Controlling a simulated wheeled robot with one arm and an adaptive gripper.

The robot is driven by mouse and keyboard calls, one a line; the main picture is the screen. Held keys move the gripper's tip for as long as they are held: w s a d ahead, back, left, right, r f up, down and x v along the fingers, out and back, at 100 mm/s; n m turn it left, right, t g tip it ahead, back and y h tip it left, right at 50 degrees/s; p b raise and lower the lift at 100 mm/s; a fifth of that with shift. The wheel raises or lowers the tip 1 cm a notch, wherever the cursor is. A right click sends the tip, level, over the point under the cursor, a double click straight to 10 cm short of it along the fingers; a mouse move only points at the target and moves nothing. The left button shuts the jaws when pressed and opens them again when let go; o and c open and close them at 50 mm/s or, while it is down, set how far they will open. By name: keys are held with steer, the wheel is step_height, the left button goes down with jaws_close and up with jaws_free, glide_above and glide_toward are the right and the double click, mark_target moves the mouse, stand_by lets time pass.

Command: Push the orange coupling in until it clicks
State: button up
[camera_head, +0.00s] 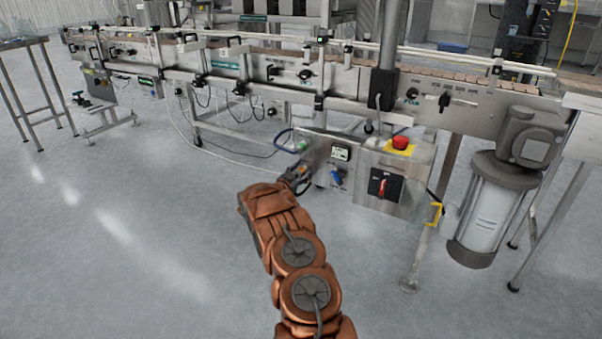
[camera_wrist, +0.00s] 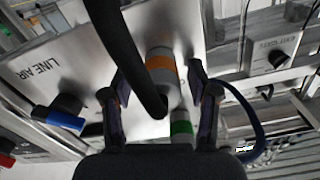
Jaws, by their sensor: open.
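In the wrist view, the orange-banded coupling (camera_wrist: 163,67) is a pale metal cylinder on the face of a steel panel. A green-banded fitting (camera_wrist: 181,128) shows just below it, nearer my palm. My gripper (camera_wrist: 152,84) is open, with one finger on each side of the coupling. I cannot tell whether either finger touches it. A thick black hose or cable crosses in front and hides part of the coupling's left side.
The control box has a red emergency button (camera_head: 400,143), a red-black rotary switch (camera_head: 383,184) and a blue valve handle (camera_head: 337,177). The blue handle also shows in the wrist view (camera_wrist: 60,117). A blue hose (camera_wrist: 254,122) loops right of my gripper.

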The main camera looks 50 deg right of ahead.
steer(key=s+a, duration=0.1)
steer(key=a, duration=1)
steer(key=shift+s+a, duration=0.25)
steer(key=shift+a, duration=0.15)
